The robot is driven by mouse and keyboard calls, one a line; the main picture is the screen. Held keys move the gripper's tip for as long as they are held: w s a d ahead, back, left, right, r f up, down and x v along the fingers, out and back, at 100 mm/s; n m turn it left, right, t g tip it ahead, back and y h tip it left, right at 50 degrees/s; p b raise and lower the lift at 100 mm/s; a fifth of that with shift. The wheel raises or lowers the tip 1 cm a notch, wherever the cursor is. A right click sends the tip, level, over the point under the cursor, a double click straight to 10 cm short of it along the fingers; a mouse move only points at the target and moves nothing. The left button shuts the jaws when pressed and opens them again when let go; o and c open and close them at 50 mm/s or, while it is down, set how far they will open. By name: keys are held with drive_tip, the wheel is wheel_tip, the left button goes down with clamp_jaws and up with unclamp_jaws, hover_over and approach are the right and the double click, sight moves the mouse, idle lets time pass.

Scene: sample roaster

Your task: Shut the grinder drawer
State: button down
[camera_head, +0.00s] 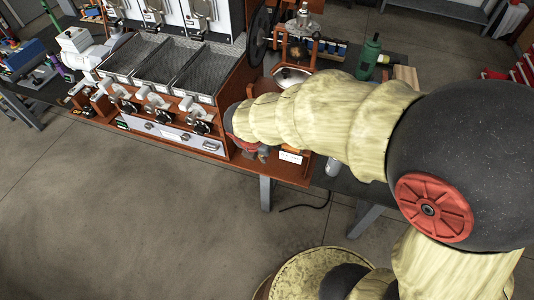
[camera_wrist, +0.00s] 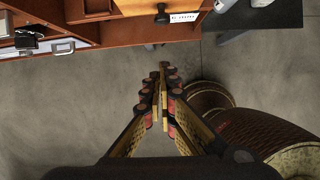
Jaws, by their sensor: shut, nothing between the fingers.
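The wooden grinder (camera_head: 312,48), with a dark flywheel at its left, stands on the bench behind my arm in the head view. In the wrist view, a wooden front with a black knob (camera_wrist: 162,15) and a white label (camera_wrist: 184,17) crosses the top edge; it looks like the drawer area. I cannot tell how far the drawer stands out. My gripper (camera_wrist: 163,92) is shut and empty, over floor below the knob and apart from it. My arm mostly hides it in the head view.
The sample roaster (camera_head: 167,137), with several trays and handles, stands left of my arm. A green bottle (camera_head: 369,57) stands on the bench at the right. Bench legs (camera_head: 265,193) stand below the front edge. Floor in front is clear.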

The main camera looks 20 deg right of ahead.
drive_tip(key=w+d+f+b, duration=0.4)
drive_tip(key=w+f, duration=0.1)
drive_tip(key=f, duration=0.3)
drive_tip(key=shift+w+d+f, duration=0.25)
drive_tip(key=shift+w+f, duration=0.1)
drive_tip(key=w+d+p, duration=0.2)
drive_tip(key=w, duration=0.1)
drive_tip(key=w+d+p, duration=0.2)
drive_tip(key=w+p, duration=0.1)
drive_tip(key=w+d+p, duration=0.2)
drive_tip(key=w+p, duration=0.1)
drive_tip(key=shift+d+r, duration=0.1)
drive_tip(key=shift+d, duration=0.15)
drive_tip(key=shift+w+d, duration=0.15)
drive_tip(key=shift+w, duration=0.05)
